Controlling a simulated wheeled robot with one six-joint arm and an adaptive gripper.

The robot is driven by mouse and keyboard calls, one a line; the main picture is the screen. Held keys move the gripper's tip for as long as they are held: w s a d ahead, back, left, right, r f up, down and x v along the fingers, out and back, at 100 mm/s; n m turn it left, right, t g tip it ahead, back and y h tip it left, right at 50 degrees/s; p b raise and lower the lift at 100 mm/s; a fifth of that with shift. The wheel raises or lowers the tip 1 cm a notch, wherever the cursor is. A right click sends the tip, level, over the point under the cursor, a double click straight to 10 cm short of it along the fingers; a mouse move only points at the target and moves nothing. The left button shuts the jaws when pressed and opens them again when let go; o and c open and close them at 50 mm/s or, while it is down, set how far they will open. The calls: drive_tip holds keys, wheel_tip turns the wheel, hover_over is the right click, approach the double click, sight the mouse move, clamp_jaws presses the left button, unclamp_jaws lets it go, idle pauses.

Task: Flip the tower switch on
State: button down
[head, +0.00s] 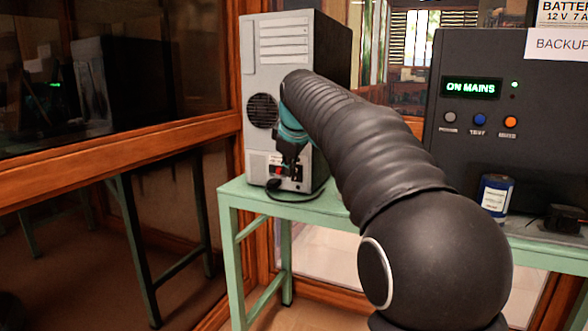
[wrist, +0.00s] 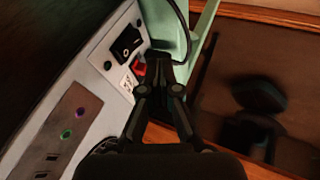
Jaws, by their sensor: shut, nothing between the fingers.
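The grey computer tower (head: 255,90) stands on a green table with its back panel toward me. Low on that panel is a small red part (head: 277,171), and it also shows in the wrist view (wrist: 138,72). Beside it in the wrist view is a black part (wrist: 127,42) that looks like a rocker or socket; which way any switch is set cannot be told. My gripper (head: 289,170) is shut and empty at the lower panel. In the wrist view its fingertips (wrist: 158,62) are just right of the red part; contact is unclear.
A black cable (head: 290,198) loops on the green table (head: 235,190) below the tower. A dark cabinet (head: 470,120) showing "ON MAINS" stands to the right, with a blue can (head: 495,193) before it. A wood-framed glass wall (head: 110,160) is close on the left.

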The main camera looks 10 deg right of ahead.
drive_tip(key=v, duration=0.9)
drive_tip(key=shift+w+d+r+p, duration=0.2)
drive_tip(key=shift+d+r+p, duration=0.1)
drive_tip(key=shift+p, duration=0.15)
